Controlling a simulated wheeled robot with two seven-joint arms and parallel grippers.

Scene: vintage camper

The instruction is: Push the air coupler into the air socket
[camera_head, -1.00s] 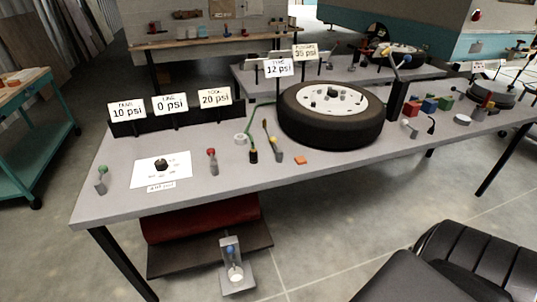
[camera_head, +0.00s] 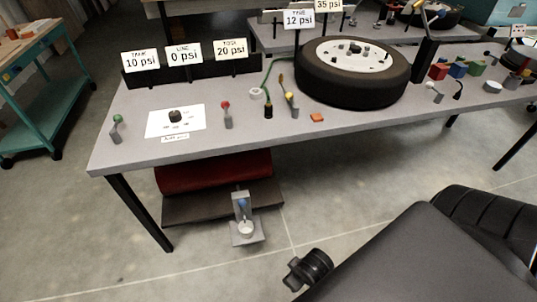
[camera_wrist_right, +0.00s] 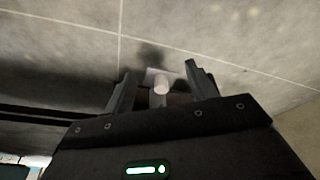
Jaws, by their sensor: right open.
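A black fitting (camera_head: 268,110) at the end of a green hose (camera_head: 271,74) stands on the grey table, left of the tyre; it looks like the air coupler. I cannot tell for certain which part is the air socket. A small grey stand with a blue ball (camera_head: 243,205) and a pale round cup (camera_head: 246,229) sits low below the table's front edge. In the right wrist view my right gripper (camera_wrist_right: 158,78) is open. A pale cylinder (camera_wrist_right: 161,87) appears between its fingers, with no visible contact. My left gripper is out of view.
The tyre (camera_head: 352,88) stands right of the hose. A red roll (camera_head: 213,170) is below.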

